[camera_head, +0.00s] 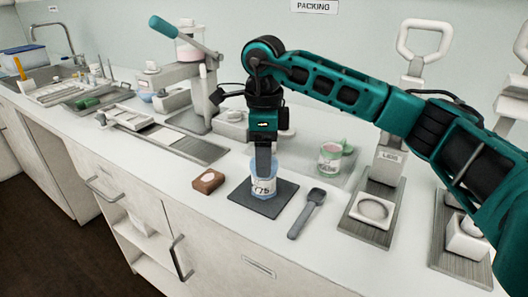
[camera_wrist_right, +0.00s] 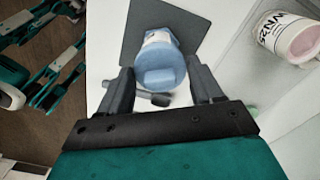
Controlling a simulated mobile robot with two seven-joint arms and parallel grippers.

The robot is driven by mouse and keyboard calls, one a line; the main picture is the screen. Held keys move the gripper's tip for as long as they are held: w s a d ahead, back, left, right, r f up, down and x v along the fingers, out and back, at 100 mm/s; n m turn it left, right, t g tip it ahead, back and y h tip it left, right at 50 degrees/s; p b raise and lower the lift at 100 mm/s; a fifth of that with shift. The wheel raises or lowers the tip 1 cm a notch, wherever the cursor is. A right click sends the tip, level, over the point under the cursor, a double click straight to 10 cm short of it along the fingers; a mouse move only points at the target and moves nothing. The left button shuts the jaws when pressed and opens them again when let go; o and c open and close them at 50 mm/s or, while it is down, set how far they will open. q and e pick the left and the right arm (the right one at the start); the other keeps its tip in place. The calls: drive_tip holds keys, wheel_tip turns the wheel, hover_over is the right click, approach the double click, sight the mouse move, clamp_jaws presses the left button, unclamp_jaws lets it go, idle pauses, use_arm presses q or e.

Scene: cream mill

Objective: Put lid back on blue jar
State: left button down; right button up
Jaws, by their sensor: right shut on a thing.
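The blue jar (camera_head: 263,185) with a white label stands upright on a dark square mat (camera_head: 283,203) on the counter. My right gripper (camera_head: 263,165) points down right over the jar. In the right wrist view, its fingers (camera_wrist_right: 163,85) close on either side of a round light blue lid (camera_wrist_right: 160,68) with a raised grip. The jar's white label (camera_wrist_right: 158,37) shows just beyond the lid. The lid is at the jar's mouth, but I cannot tell whether it is seated or slightly above. My left gripper is not in view.
A brown block (camera_head: 208,181) lies left of the mat, and a dark grey scoop (camera_head: 307,212) lies right of it. A green and white jar (camera_head: 331,158) stands behind to the right. A scale (camera_head: 372,210) is further right. The counter's front edge is close.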

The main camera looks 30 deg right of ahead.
drive_tip(key=shift+f, duration=0.15)
idle(0.4)
drive_tip(key=o, duration=1.1)
drive_tip(key=shift+o, duration=0.4)
drive_tip(key=shift+r+p, duration=1.7)
drive_tip(key=shift+r, duration=0.6)
drive_tip(key=shift+c, duration=0.4)
clamp_jaws()
